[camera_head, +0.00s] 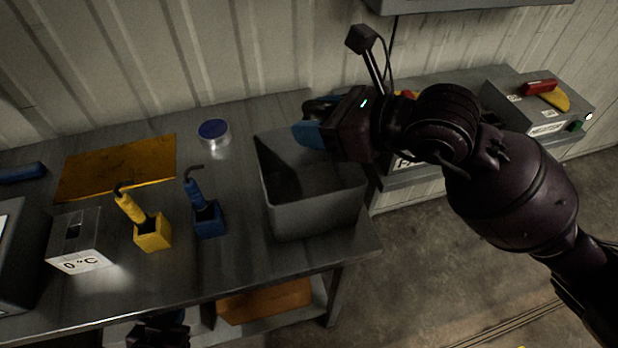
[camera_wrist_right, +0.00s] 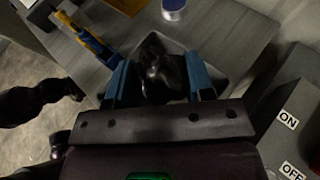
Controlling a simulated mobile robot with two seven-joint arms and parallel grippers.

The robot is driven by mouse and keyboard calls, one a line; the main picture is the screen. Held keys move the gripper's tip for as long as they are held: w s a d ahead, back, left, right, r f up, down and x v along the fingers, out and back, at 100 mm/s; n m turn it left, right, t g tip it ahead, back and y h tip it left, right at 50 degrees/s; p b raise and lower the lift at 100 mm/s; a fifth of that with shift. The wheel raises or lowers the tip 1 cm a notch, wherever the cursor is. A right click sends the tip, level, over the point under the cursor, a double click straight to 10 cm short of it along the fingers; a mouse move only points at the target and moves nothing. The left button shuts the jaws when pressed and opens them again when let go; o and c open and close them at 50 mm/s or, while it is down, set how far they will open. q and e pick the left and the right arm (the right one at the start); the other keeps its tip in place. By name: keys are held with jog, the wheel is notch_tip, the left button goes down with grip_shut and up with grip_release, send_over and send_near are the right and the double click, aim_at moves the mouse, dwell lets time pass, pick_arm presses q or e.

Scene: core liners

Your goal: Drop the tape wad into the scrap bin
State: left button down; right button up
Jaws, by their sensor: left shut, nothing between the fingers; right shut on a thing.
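The tape wad (camera_wrist_right: 160,72) is a dark, shiny lump between the blue fingers in the right wrist view. My right gripper (camera_head: 312,128) is shut on it, above the back part of the scrap bin. The wad cannot be made out in the head view. The scrap bin (camera_head: 314,212) is a grey open box at the right end of the workbench. Part of it shows behind the wad in the right wrist view (camera_wrist_right: 222,72). My left gripper (camera_head: 158,332) is shut and empty, low at the bottom edge of the head view, in front of the bench.
On the workbench (camera_head: 235,255) stand a yellow holder (camera_head: 152,233), a blue holder (camera_head: 209,220), a blue-lidded jar (camera_head: 214,133), a "0 °C" box (camera_head: 80,240) and an orange sheet (camera_head: 118,166). A switch box (camera_head: 540,108) stands on another bench at right.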

jog(key=o, duration=1)
pick_arm(q)
jog(key=shift+s+a+f, duration=0.15)
jog(key=shift+s+a, duration=0.05)
jog(key=shift+s, duration=0.1)
pick_arm(e)
jog(key=shift+s+d+r, duration=0.1)
jog(key=shift+s+d, duration=0.05)
pick_arm(q)
jog(key=shift+s+r+p, duration=0.15)
jog(key=shift+r+p, duration=0.35)
jog(key=shift+p, duration=0.2)
pick_arm(e)
jog(key=v, duration=1)
jog(key=shift+s+d, duration=0.15)
pick_arm(q)
jog(key=shift+r, duration=0.1)
